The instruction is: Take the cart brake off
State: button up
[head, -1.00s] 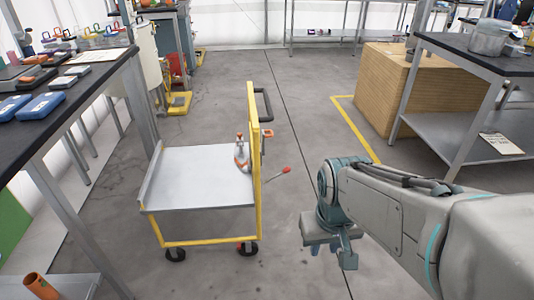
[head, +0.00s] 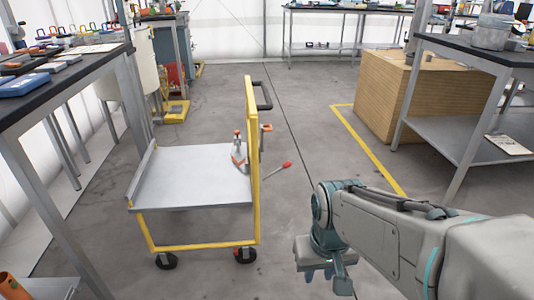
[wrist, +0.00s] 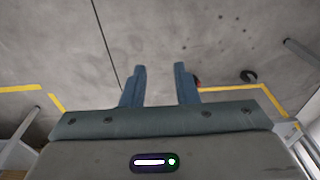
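The cart (head: 192,192) has a grey deck in a yellow frame and stands on the floor left of centre in the head view. A lever with a red tip (head: 287,164) sticks out to the right of its yellow upright. A dark handle (head: 263,94) is at the upright's top. My gripper (head: 328,272) hangs right of the cart, apart from it. In the wrist view its two blue fingers (wrist: 159,69) are spread with bare floor between them. A yellow cart rail (wrist: 235,94) and a wheel (wrist: 248,76) show to their right. A small red bit beside the right finger is unclear.
A clamp-like tool with an orange top (head: 238,148) stands on the cart deck. A workbench (head: 100,60) is close on the left. A wooden crate (head: 385,105) and a metal table (head: 465,140) stand on the right.

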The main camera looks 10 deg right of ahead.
grip_shut()
